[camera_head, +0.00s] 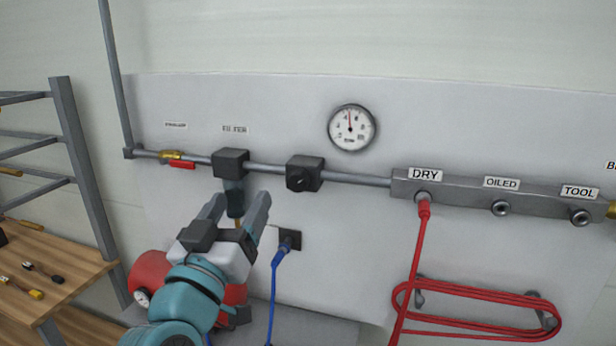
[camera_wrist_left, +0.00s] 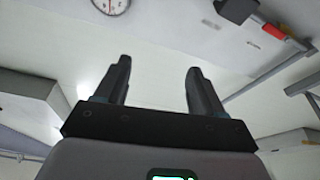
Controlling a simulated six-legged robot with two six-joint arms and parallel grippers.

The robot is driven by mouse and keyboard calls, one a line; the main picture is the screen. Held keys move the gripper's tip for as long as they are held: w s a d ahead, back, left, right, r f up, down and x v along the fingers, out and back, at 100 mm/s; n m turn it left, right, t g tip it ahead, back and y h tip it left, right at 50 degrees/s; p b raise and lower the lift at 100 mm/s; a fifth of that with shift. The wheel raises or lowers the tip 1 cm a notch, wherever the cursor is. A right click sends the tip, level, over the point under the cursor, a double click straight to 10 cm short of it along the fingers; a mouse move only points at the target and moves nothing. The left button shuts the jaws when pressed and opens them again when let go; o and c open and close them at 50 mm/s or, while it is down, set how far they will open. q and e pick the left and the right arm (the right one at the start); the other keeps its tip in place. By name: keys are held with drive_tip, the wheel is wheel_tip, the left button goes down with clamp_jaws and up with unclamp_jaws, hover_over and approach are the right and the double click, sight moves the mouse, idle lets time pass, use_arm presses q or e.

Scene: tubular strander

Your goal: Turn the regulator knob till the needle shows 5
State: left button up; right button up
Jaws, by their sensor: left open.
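The gauge (camera_head: 352,128) is a round white dial with a dark rim on the grey panel. Its red needle points nearly straight up; the numbers are too small to read. The regulator (camera_head: 305,174) is a black block on the pipe, with a round black knob (camera_head: 297,180) on its front. My left gripper (camera_head: 238,208) is open and empty, below and left of the knob and apart from it, in front of the filter's bowl. The wrist view shows both fingers spread with nothing between them, and part of the gauge (camera_wrist_left: 111,4) at the top edge. My right gripper is not in view.
The filter block (camera_head: 231,162) and a red-handled valve (camera_head: 182,165) sit left on the pipe. A DRY/OILED/TOOL manifold (camera_head: 463,193) with a red hose (camera_head: 415,260) is at right. A blue cable (camera_head: 274,295), red tank (camera_head: 150,272) and wooden shelf (camera_head: 60,258) are lower left.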

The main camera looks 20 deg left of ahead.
use_arm(q)
wheel_tip(320, 180, down, 7)
drive_tip(key=w+d+m+t+b, duration=0.1)
drive_tip(key=d+t+b, duration=0.1)
drive_tip(key=b, duration=0.3)
use_arm(e)
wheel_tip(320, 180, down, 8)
drive_tip(key=b, duration=0.2)
use_arm(q)
drive_tip(key=g+h+p, duration=0.1)
drive_tip(key=h+p, duration=0.1)
drive_tip(key=p, duration=0.5)
approach(296, 184)
drive_tip(key=shift+m, duration=0.3)
drive_tip(key=x, duration=0.8)
drive_tip(key=shift+w+r, duration=0.1)
drive_tip(key=shift+w, duration=0.2)
drive_tip(key=shift+r, duration=0.1)
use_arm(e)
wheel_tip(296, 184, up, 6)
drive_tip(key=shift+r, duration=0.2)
use_arm(q)
drive_tip(key=shift+w, duration=0.1)
